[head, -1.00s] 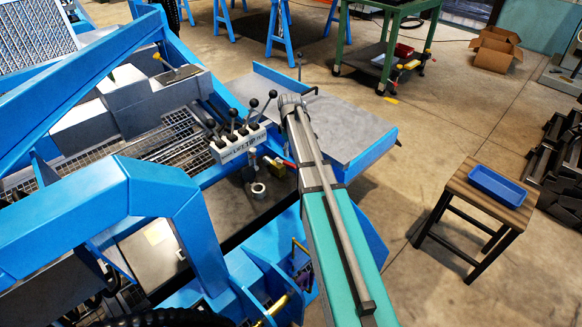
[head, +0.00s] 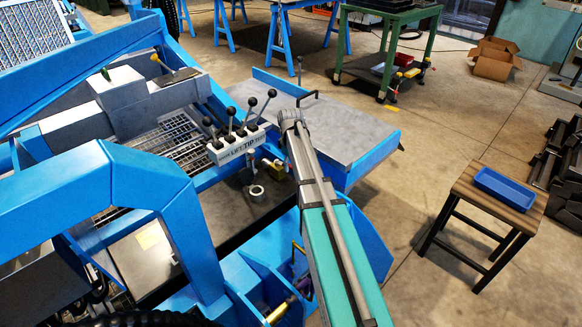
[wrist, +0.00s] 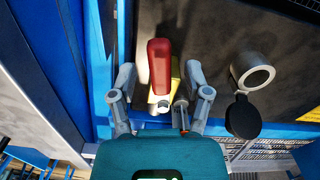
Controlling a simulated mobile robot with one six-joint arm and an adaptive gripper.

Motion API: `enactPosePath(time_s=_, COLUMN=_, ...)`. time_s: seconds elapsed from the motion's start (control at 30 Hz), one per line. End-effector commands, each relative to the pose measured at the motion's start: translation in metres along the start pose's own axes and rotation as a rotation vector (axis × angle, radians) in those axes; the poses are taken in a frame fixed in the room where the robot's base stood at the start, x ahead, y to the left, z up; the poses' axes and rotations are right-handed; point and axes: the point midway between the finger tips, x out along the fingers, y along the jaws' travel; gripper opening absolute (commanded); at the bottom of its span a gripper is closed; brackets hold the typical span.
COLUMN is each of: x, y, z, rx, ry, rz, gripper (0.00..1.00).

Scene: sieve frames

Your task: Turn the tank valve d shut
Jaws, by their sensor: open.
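The valve shows in the wrist view as a red handle (wrist: 159,66) above a yellow body (wrist: 176,78) with a round metal end. In the head view only a small yellow part of it (head: 272,167) shows beside my arm. No letter d can be read on it. My gripper (wrist: 160,86) is open, with one finger on each side of the valve. The fingers appear apart from the handle. I cannot tell their exact depth against it. My arm hides most of my gripper in the head view.
Black-knobbed levers (head: 240,125) stand on a white panel (head: 238,148) close by. A grey metal ring (wrist: 253,72) and a black knob (wrist: 243,117) lie right of my gripper. A blue machine wall (wrist: 87,70) is on its left. A stool with a blue tray (head: 500,186) stands right.

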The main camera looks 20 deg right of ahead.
Motion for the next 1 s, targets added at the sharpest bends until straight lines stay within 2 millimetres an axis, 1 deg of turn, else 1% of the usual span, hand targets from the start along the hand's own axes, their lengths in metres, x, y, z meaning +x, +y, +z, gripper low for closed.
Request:
enactPosePath(time_s=0.33, x=0.001, y=-0.0001, z=-0.0001, rx=0.0, ry=0.0, rz=0.0, gripper=0.63)
enactPosePath(time_s=0.37, x=0.001, y=-0.0001, z=-0.0001, rx=0.0, ry=0.0, rz=0.0, gripper=0.61)
enactPosePath(time_s=0.4, x=0.001, y=-0.0001, z=-0.0001, rx=0.0, ry=0.0, rz=0.0, gripper=0.54)
enactPosePath(time_s=0.47, x=0.001, y=-0.0001, z=-0.0001, rx=0.0, ry=0.0, rz=0.0, gripper=0.42)
enactPosePath(time_s=0.6, x=0.001, y=-0.0001, z=-0.0001, rx=0.0, ry=0.0, rz=0.0, gripper=0.16)
enactPosePath(time_s=0.7, x=0.001, y=-0.0001, z=-0.0001, rx=0.0, ry=0.0, rz=0.0, gripper=0.0)
enactPosePath(time_s=1.0, x=0.0011, y=-0.0002, z=-0.0005, rx=-0.003, ry=0.0, rz=0.0, gripper=0.0)
